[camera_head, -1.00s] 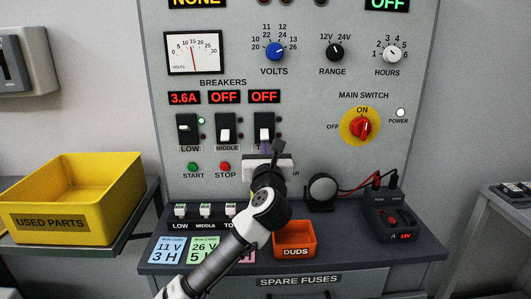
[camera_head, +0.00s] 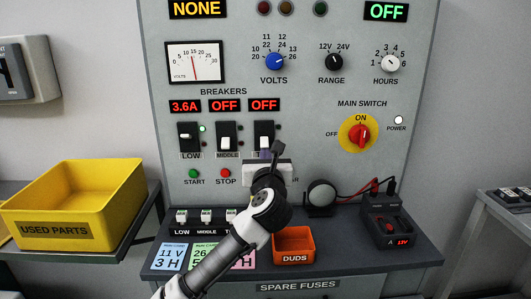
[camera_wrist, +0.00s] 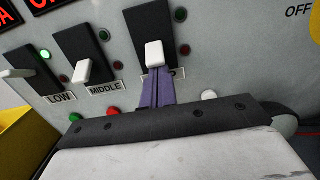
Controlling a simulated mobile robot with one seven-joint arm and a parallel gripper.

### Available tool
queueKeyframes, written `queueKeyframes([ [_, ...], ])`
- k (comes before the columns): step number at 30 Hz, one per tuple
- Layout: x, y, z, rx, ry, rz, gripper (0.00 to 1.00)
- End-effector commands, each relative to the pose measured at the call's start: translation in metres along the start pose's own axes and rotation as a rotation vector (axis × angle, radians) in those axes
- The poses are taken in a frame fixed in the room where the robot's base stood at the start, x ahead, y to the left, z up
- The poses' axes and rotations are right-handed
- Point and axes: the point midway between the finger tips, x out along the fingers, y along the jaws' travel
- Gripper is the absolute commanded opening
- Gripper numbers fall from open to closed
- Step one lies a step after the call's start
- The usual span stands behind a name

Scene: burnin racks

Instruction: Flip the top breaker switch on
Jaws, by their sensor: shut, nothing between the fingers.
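The top breaker (camera_head: 264,134) is the rightmost of the three black breakers on the grey panel, and the display above it reads OFF. In the wrist view its white lever (camera_wrist: 154,54) points down. My gripper (camera_wrist: 155,80) is shut and empty, its purple fingertips at the lower end of that lever, touching it or very close. The middle breaker (camera_head: 226,136) also has its lever down under an OFF display. The low breaker (camera_head: 189,136) has its lever up, a lit green lamp and a 3.6A display. My arm hides the top breaker's label in part.
The red main switch (camera_head: 360,133) on its yellow disc is right of the breakers. An orange DUDS bin (camera_head: 294,257), a round black device (camera_head: 320,192) and a meter box (camera_head: 388,221) stand on the ledge. A yellow used-parts bin (camera_head: 62,231) is at left.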

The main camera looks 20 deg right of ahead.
Motion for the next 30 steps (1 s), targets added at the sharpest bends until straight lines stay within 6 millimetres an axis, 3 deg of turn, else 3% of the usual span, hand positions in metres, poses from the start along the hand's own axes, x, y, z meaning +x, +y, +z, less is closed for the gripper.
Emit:
queueKeyframes([
  [14, -0.003, 0.000, 0.013, 0.002, 0.103, 0.000, 0.00],
  [23, -0.006, 0.000, 0.028, 0.003, 0.296, 0.000, 0.00],
  [30, -0.008, 0.000, 0.028, 0.001, 0.293, 0.001, 0.00],
])
